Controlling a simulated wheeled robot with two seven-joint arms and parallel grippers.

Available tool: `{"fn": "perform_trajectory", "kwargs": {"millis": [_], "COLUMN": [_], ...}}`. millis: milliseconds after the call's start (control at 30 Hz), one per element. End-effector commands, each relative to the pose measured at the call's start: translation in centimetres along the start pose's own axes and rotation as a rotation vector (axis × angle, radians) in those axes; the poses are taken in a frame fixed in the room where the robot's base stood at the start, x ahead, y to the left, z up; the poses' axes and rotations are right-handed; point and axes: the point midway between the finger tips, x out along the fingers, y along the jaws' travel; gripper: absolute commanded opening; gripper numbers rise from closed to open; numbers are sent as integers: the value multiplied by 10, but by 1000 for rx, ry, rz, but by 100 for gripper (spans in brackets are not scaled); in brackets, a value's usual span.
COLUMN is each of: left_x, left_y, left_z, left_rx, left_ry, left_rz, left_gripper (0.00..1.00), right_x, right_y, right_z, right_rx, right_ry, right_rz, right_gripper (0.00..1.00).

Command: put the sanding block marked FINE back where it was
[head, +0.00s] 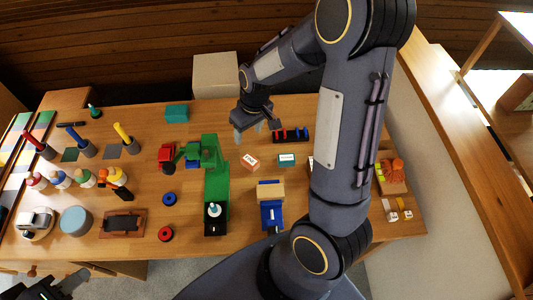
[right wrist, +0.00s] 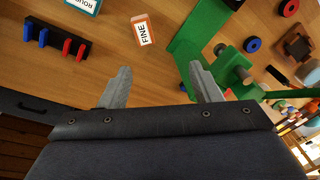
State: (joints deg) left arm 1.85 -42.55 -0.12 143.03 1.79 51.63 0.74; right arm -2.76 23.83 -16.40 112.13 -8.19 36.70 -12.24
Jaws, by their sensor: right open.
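The orange sanding block marked FINE (head: 250,161) lies on the wooden table, label up, just in front of my right gripper in the head view. The right wrist view also shows the FINE block (right wrist: 143,32), beyond the fingertips and apart from them. A teal block (head: 286,160) lies to its right; in the right wrist view its label, partly cut off, seems to read ROUGH (right wrist: 82,5). My right gripper (head: 248,134) is open and empty, its two fingers (right wrist: 158,72) spread. My left gripper (head: 60,286) is dark and partly cut off at the bottom left; its jaws are unclear.
A dark rack with red and blue pegs (head: 291,135) stands right of my right gripper. A green stand (head: 216,178) is left of the FINE block. A blue tool with a wooden block (head: 271,191) lies nearer. My right arm hides part of the table's right side.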

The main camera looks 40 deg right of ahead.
Motion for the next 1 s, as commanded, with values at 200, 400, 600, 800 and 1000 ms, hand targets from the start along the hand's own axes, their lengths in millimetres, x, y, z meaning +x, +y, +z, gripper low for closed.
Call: {"fn": "perform_trajectory", "kwargs": {"millis": [200,400,600,800,1000], "left_x": [0,0,0,0,0], "left_y": [0,0,0,0,0], "left_z": [0,0,0,0,0], "left_rx": [0,0,0,0,0], "left_ry": [0,0,0,0,0], "left_rz": [0,0,0,0,0], "left_gripper": [36,36,36,36,36], "right_x": [-102,-150,-160,-160,-160], "right_y": [-38,-72,-93,-98,-98], "right_z": [54,117,158,169,169], "right_rx": [125,189,221,230,229], "right_ry": [172,298,372,390,389], "right_rz": [-127,-196,-218,-221,-221], "right_gripper": [58,58,58,58,58]}}
